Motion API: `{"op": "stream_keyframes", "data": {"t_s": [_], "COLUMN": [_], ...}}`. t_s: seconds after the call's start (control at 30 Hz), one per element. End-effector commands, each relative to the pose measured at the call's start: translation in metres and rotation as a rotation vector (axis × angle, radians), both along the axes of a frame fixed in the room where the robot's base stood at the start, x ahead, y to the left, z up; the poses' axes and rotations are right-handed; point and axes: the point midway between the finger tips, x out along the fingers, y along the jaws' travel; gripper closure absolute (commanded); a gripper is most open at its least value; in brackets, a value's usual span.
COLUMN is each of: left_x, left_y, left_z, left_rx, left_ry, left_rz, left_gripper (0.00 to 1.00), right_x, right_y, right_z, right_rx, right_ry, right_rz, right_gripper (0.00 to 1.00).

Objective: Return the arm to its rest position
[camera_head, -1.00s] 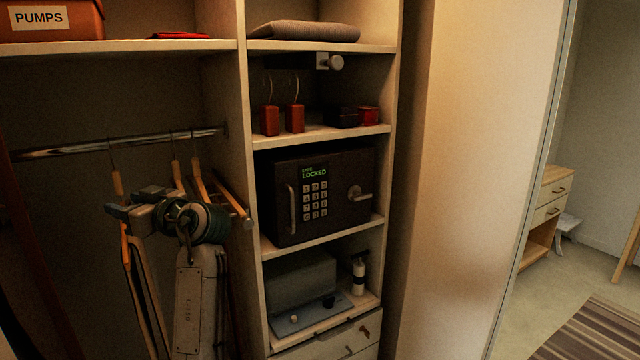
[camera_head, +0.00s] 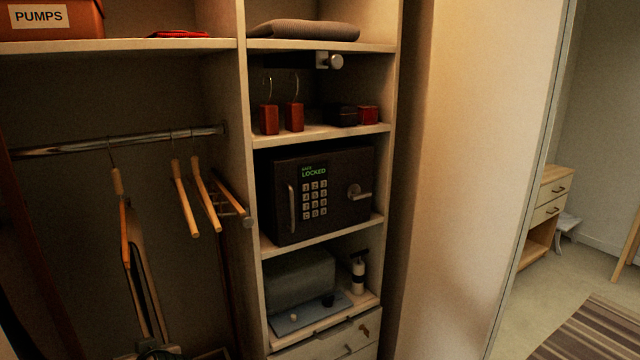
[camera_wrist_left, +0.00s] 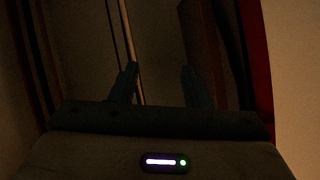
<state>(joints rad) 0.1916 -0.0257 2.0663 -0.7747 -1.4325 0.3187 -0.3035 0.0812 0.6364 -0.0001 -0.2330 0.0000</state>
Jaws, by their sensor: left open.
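My left gripper (camera_wrist_left: 160,84) shows in the left wrist view, with its two dark fingers apart and nothing seen between them. The picture there is very dark, and thin upright strips lie beyond the fingers. In the head view only a small part of my left arm shows at the bottom edge, below the hangers; the fingers are not seen there. My right gripper is in neither view.
A metal rail (camera_head: 120,142) carries several wooden hangers (camera_head: 185,197) at the left. A black safe (camera_head: 322,193) reading LOCKED sits on a middle shelf. A drawer front (camera_head: 330,346) lies below. A tall pale panel (camera_head: 485,150) stands right of the shelves.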

Motion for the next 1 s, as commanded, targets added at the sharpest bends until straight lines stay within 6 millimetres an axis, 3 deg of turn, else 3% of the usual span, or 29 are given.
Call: {"op": "stream_keyframes", "data": {"t_s": [0.03, 0.1, 0.2, 0.33, 0.5, 0.8, 0.93, 1.0], "left_x": [-0.023, -0.050, -0.094, -0.151, -0.206, -0.274, -0.300, -0.291], "left_y": [-0.003, -0.010, -0.022, -0.039, -0.058, -0.083, -0.093, -0.091], "left_z": [-0.026, -0.054, -0.090, -0.123, -0.145, -0.157, -0.158, -0.177], "left_rx": [-0.025, -0.063, -0.123, -0.198, -0.274, -0.370, -0.407, -0.407], "left_ry": [0.060, 0.133, 0.239, 0.365, 0.476, 0.602, 0.646, 0.649], "left_rz": [-0.040, -0.101, -0.193, -0.312, -0.428, -0.568, -0.622, -0.615], "left_gripper": [0.57, 0.57, 0.57, 0.57, 0.57, 0.57, 0.57, 0.57], "right_x": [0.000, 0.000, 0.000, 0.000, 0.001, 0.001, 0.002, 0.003], "right_y": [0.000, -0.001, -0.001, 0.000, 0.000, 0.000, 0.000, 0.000], "right_z": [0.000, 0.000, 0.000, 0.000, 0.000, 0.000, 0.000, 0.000], "right_rx": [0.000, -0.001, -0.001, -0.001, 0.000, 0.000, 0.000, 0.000], "right_ry": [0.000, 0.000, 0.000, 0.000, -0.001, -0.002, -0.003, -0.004], "right_rz": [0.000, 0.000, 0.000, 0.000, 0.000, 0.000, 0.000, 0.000], "right_gripper": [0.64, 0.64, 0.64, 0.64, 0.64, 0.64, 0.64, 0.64]}}
